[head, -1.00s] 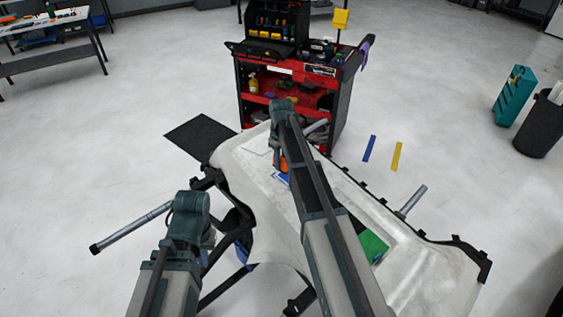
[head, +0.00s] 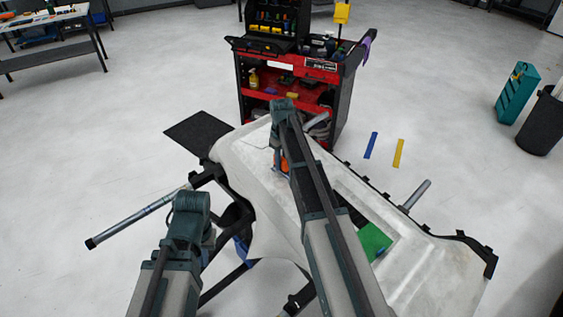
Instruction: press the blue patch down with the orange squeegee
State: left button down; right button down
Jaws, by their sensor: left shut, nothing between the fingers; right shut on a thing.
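The orange squeegee (head: 285,165) shows as a small orange piece under the end of my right arm, over the pale panel. My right gripper (head: 279,158) is shut on it, with the fingers largely covered by my wrist. The blue patch (head: 286,176) is mostly hidden under the squeegee and arm; only a sliver of blue shows. I cannot tell whether the squeegee touches it. My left gripper (head: 208,240) is shut and empty beside the panel's left end, mostly hidden under its wrist.
The large pale panel (head: 410,262) lies on a black stand, with a green sheet (head: 374,243) on it. A red tool cart (head: 328,67) stands behind. Blue (head: 371,145) and yellow (head: 398,153) strips lie on the floor. A grey bar (head: 140,219) sticks out left.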

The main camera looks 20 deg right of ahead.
jog(key=shift+f+b, duration=0.75)
jog(key=shift+w+d, duration=0.1)
jog(key=shift+w+d, duration=0.35)
jog(key=shift+d, duration=0.55)
jog(key=shift+w+d, duration=0.25)
jog(key=shift+d, duration=0.25)
jog(key=shift+w+d, duration=0.2)
jog(key=shift+d, duration=0.3)
jog(key=shift+d, duration=0.15)
jog(key=shift+w+d, duration=0.45)
jog(key=shift+d, duration=0.4)
jog(key=shift+d, duration=0.1)
jog(key=shift+w+d, duration=0.25)
jog(key=shift+d, duration=0.2)
jog(key=shift+w+d, duration=0.2)
jog(key=shift+d, duration=0.25)
